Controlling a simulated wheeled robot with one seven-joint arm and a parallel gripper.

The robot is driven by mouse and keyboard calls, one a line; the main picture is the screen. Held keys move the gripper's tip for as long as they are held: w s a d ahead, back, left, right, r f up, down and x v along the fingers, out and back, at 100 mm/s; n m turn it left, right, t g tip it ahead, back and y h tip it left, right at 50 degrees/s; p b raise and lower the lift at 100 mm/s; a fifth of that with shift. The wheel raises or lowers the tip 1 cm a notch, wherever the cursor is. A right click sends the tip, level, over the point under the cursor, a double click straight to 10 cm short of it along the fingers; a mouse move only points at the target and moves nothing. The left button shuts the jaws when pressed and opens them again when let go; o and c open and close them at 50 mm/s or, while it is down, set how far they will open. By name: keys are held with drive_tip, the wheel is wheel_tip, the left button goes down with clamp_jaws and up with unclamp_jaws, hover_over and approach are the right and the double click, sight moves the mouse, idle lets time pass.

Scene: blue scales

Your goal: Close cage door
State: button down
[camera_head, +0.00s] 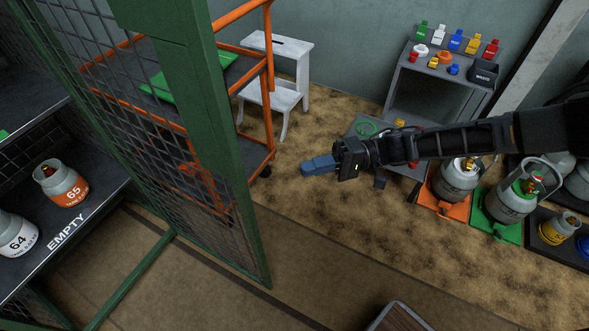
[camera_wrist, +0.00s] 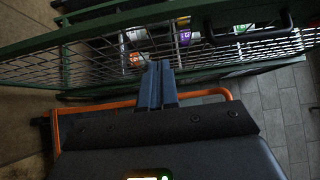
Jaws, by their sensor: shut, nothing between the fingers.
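The cage door (camera_head: 198,110) is a green frame with dark wire mesh. In the head view it stands open, upright at the left, with its mesh side running toward the upper left. My gripper (camera_head: 318,166) has its blue fingers pressed together, empty, to the right of the door and apart from it. In the wrist view my fingertips (camera_wrist: 157,68) point toward green-framed mesh (camera_wrist: 90,62); I cannot tell whether they touch it. A dark handle (camera_wrist: 250,30) shows beyond them on a green frame. The cage's shelf (camera_head: 85,205), marked EMPTY, lies to the left of the door.
Gas bottles 65 (camera_head: 61,184) and 64 (camera_head: 16,233) stand on the shelf. An orange cart (camera_head: 262,150) stands behind the door, beside a white step stool (camera_head: 277,75). A grey rack (camera_head: 440,75) and several floor bottles are at right. The floor below my gripper is clear.

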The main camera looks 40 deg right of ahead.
drive_tip(key=w+a+p, duration=0.2)
drive_tip(key=a, duration=0.9)
drive_tip(key=shift+w+a+p, duration=0.2)
drive_tip(key=shift+w+p, duration=0.15)
